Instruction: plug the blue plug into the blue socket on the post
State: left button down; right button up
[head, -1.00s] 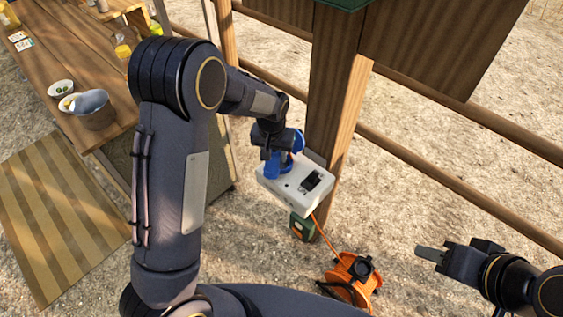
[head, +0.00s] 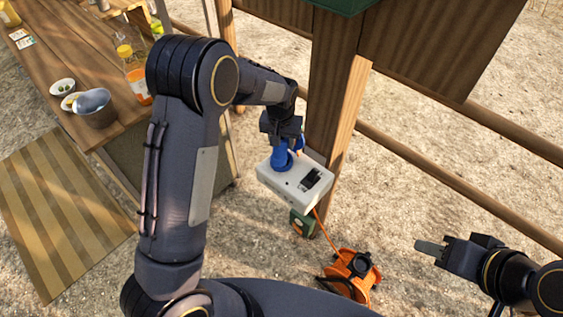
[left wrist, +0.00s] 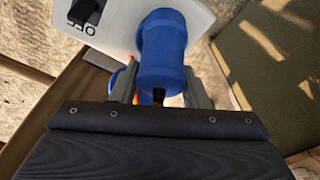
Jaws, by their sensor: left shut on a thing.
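My left gripper (head: 283,138) is shut on the blue plug (head: 281,160) just above the white socket box on the post. In the left wrist view the plug (left wrist: 163,48) is a thick blue cylinder between the two fingers, with a dark cable end toward me. Its front end is over or against the white box (left wrist: 110,20); I cannot tell whether it is seated. A blue part (head: 298,144) behind the gripper may belong to the blue socket, which is mostly hidden. My right gripper (head: 432,248) is at lower right, away from the box; its jaw gap is unclear.
The white box (head: 312,190) with a black switch or outlet is fixed on the wooden post (head: 335,110). An orange cable reel (head: 350,275) stands on the ground below. Wooden rails run behind. A table (head: 100,60) with bowls and a bottle is at left.

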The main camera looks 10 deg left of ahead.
pick_arm(q)
jog(key=shift+w, duration=1.65)
jog(key=shift+f, duration=0.1)
dwell(0.4)
jog(key=shift+f+b, duration=0.4)
jog(key=shift+f, duration=0.25)
jog(key=shift+s+f+b, duration=0.2)
jog(key=shift+f+b, duration=0.7)
jog(key=shift+f, duration=0.3)
jog(key=shift+d, duration=0.1)
jog(key=shift+w+d, duration=0.15)
jog(key=shift+w, duration=0.05)
